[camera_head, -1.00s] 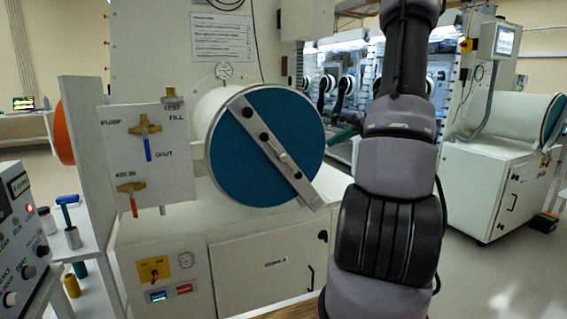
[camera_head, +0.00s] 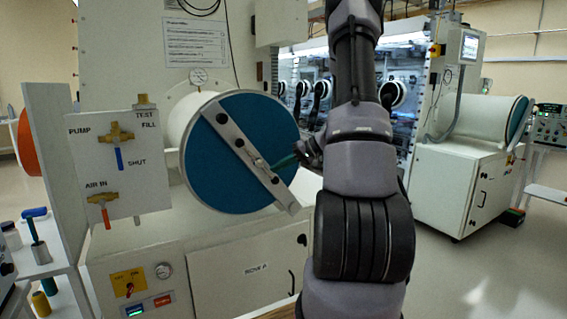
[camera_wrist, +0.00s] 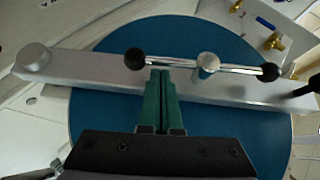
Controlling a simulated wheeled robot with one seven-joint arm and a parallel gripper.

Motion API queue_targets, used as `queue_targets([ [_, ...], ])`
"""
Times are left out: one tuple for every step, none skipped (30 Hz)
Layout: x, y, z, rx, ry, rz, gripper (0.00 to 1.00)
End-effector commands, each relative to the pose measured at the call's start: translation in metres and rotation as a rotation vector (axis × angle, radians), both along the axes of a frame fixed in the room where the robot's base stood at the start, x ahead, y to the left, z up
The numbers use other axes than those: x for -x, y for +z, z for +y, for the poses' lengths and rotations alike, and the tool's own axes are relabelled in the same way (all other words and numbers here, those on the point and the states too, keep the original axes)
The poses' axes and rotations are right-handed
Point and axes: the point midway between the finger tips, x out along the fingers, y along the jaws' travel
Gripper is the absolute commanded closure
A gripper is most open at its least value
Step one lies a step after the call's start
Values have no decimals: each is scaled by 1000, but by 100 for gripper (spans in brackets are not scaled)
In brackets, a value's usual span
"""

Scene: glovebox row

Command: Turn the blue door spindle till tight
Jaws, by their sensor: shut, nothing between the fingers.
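The round blue door (camera_head: 215,172) closes the end of a white cylinder, with a silver bar (camera_head: 222,128) slanting across it. The spindle handle (camera_head: 257,161) sits at the middle of the bar. In the wrist view the spindle (camera_wrist: 208,62) is a round silver hub with a thin cross rod and a black ball (camera_wrist: 135,58) at each end. My gripper (camera_head: 272,166) has green fingers, shut and empty. In the wrist view its fingertips (camera_wrist: 161,72) lie at the rod between the left ball and the hub; whether they touch it I cannot tell.
Left of the door stands a valve panel (camera_head: 140,180) with blue and red levers. A shelf with small cylinders (camera_head: 40,252) is at far left. A cabinet door (camera_head: 245,282) lies below. Another glovebox (camera_head: 455,185) stands at right, with open floor before it.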

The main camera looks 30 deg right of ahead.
Motion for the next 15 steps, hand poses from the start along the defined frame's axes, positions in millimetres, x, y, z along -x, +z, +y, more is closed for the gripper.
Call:
queue_targets([
  [0, -1, 1, 0, 1, 1, 100],
  [0, -1, 1, 0, 1, 1, 100],
  [0, -1, 1, 0, 0, 0, 100],
  [0, -1, 1, 0, 0, 0, 100],
  [0, -1, 1, 0, 0, 0, 100],
  [0, 0, 1, 0, 0, 0, 100],
  [0, 0, 1, 0, 0, 0, 100],
  [0, 0, 1, 0, 0, 0, 100],
  [0, 0, 1, -1, 0, 0, 100],
  [0, 0, 1, -1, 0, 0, 100],
  [0, -1, 0, -3, 1, -1, 100],
  [0, -1, 0, -7, 0, 0, 100],
  [0, -1, 0, -11, 0, 0, 100],
  [0, -2, 0, -16, 0, 1, 100],
  [0, -2, 0, -25, 0, 1, 100],
])
